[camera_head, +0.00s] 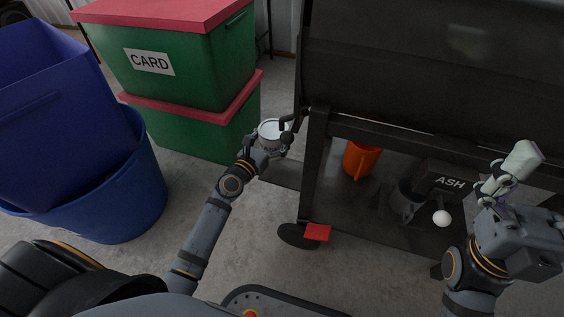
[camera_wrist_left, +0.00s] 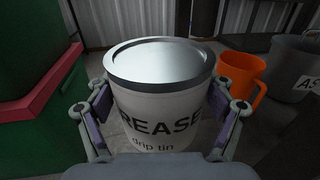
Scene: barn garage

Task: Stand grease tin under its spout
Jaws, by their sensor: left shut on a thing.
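The grease tin (camera_head: 269,129) is a pale can with a shiny metal lid, held upright in my left gripper (camera_head: 268,145) at the left end of the dark grill. In the left wrist view the tin (camera_wrist_left: 160,128) fills the middle, lettered "REASE" and "drip tin", with the gripper's fingers on both sides of it. A small dark bent part (camera_head: 287,124) beside the tin may be the spout; I cannot tell for sure. My right gripper (camera_head: 507,177) is raised at the right, and its jaw state is unclear.
Stacked green CARD bins (camera_head: 215,75) and blue tubs (camera_head: 120,195) stand left.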

